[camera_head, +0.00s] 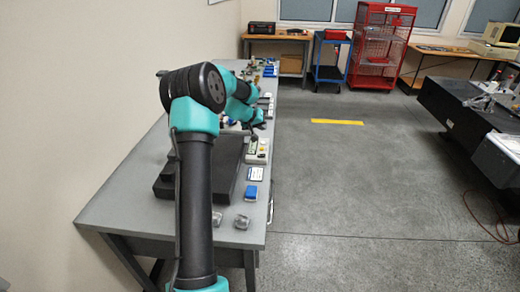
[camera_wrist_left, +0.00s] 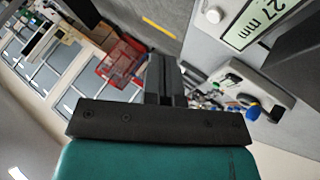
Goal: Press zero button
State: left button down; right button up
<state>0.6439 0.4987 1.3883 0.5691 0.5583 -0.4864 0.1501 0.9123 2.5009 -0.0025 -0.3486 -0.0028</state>
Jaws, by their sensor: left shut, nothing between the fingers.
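A pale device with a display (camera_head: 257,150) sits near the right edge of the long grey table. In the left wrist view its display (camera_wrist_left: 256,20) reads "27 mm" at the part that shows. A round white button (camera_wrist_left: 213,15) stands beside the display; I see no label on it. My left gripper (camera_head: 252,130) is over the far end of this device, pointing down. In the left wrist view its fingers (camera_wrist_left: 163,72) are together and empty, apart from the button. Whether a fingertip touches the device is unclear. My right gripper is not in view.
A black slab (camera_head: 225,185) lies left of the device, partly behind my left arm. A white card (camera_head: 255,174), a blue block (camera_head: 251,193) and small metal pieces (camera_head: 241,222) lie nearer. Another pale device (camera_wrist_left: 250,90) stands beyond. The floor right of the table is open.

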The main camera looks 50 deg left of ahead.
aim_at(261, 148)
pick_arm(q)
jog(key=shift+s+a+r, duration=0.1)
jog(key=shift+a+r, duration=0.2)
jog(key=shift+r, duration=0.15)
jog(key=shift+f, duration=0.1)
jog(key=shift+f, duration=4.35)
jog(key=shift+f, duration=0.2)
jog(key=shift+f, duration=0.2)
jog(key=shift+f, duration=0.45)
jog(key=shift+r, duration=0.85)
